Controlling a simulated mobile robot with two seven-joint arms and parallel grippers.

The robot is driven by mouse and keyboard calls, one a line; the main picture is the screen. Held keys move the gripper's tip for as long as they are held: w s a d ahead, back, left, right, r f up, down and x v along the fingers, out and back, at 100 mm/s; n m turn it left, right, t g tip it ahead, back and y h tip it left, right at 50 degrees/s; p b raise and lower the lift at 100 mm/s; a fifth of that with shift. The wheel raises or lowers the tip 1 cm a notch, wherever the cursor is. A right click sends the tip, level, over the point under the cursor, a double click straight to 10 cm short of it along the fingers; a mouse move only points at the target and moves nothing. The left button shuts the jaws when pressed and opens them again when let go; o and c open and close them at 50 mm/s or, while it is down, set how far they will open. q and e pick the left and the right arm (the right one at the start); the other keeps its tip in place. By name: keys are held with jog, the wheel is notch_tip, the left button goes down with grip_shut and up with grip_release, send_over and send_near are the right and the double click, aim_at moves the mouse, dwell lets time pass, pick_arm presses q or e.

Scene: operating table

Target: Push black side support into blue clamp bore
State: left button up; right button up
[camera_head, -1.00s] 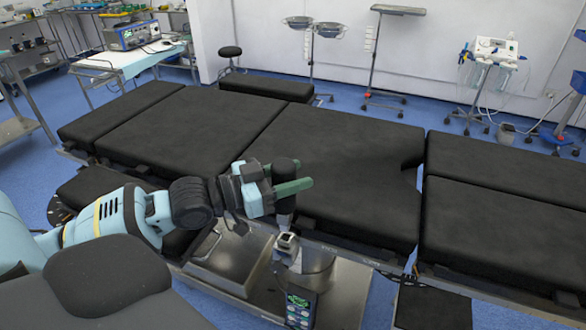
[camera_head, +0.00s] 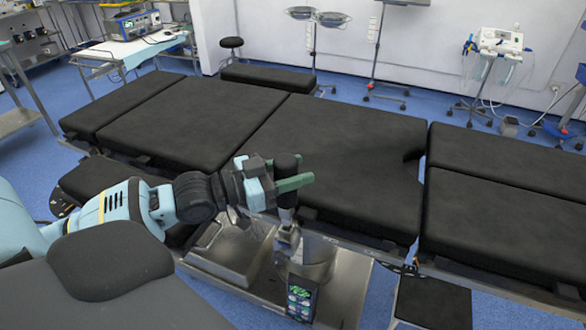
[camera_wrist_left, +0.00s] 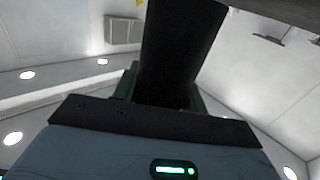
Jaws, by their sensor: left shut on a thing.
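My left gripper (camera_head: 292,175) is shut on the black side support (camera_head: 286,204), in front of the near edge of the operating table. The support stands about upright between the green fingers, its top showing above them. Its lower end reaches down to the small grey metal clamp (camera_head: 287,241) on the table's near side. The clamp's blue colour and bore cannot be made out, so I cannot tell whether the support is inside it. In the left wrist view the black support (camera_wrist_left: 180,50) rises between the green fingers (camera_wrist_left: 160,95). My right gripper is not in view.
The operating table's black cushions (camera_head: 340,160) fill the middle, close behind the gripper. A flat black pad (camera_head: 432,300) lies at the lower right.

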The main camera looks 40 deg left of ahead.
pick_arm(q)
jog(key=shift+p, duration=0.4)
dwell(1.4)
jog(key=shift+f+b, duration=0.55)
jog(key=shift+f, duration=0.95)
dwell(0.4)
jog(key=o, duration=1.2)
jog(key=shift+v, duration=1.25)
jog(key=p+v, duration=0.1)
jog(key=v, duration=0.4)
jog(key=shift+s+a, duration=0.15)
